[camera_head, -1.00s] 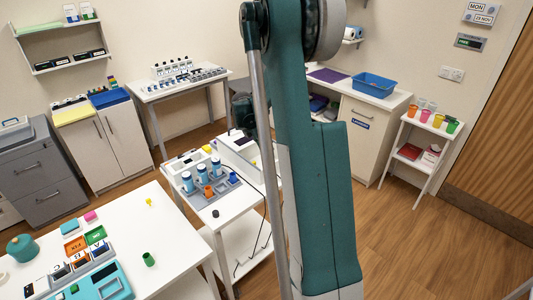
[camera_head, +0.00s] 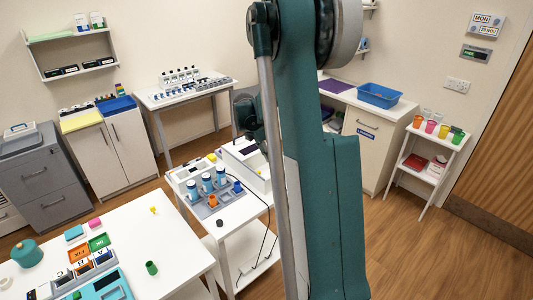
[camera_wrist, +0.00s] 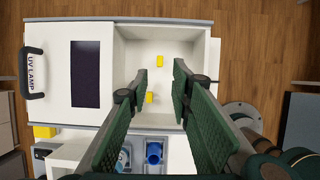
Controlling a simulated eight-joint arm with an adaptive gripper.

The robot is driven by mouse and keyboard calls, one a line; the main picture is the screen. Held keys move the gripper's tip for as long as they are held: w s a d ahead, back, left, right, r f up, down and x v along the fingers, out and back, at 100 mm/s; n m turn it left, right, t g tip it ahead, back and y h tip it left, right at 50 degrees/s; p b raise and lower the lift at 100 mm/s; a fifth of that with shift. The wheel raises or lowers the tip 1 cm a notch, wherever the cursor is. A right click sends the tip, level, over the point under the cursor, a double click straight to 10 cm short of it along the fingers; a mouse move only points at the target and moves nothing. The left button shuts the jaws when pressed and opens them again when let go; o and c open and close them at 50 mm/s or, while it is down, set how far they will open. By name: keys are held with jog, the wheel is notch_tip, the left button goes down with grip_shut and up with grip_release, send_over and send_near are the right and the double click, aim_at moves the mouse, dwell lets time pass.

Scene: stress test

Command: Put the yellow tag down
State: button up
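My gripper (camera_wrist: 159,78) is open in the wrist view, its two green fingers apart over an open white compartment. Two small yellow pieces (camera_wrist: 159,60) (camera_wrist: 150,97) show inside that compartment. One is beyond the fingertips; the other shows between the fingers, close to the left one. I cannot tell which is the yellow tag. The white box (camera_wrist: 125,38) with the compartment has a dark panel and a handled end marked UV LAMP. In the head view the box (camera_head: 255,180) stands on the middle cart, and my arm hides part of it.
A grey tray (camera_head: 213,205) with blue-white bottles and small cups stands beside the box. Another yellow thing (camera_wrist: 44,131) lies outside the box. The front table (camera_head: 125,235) holds coloured blocks, a green cup (camera_head: 151,267) and a small yellow piece (camera_head: 153,210). Wooden floor is clear at right.

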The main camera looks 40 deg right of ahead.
jog(key=s+a+r+m+t, duration=0.1)
jog(key=s+a+r+m, duration=0.3)
jog(key=a, duration=0.5)
jog(key=s+a+r+m+t+y, duration=0.1)
jog(key=s+a+r, duration=0.2)
jog(key=a+r, duration=0.4)
jog(key=s+a+r+m+t, duration=0.25)
jog(key=a+r, duration=0.25)
jog(key=a, duration=0.5)
jog(key=s+a+m+t+y, duration=0.2)
jog(key=s+a+m, duration=0.8)
jog(key=s+a, duration=1)
jog(key=shift+s+a+f+m+y, duration=0.2)
jog(key=shift+s+f+m+y, duration=0.2)
jog(key=shift+s+y, duration=0.35)
jog(key=shift+o, duration=0.7)
jog(key=shift+w+a, duration=0.1)
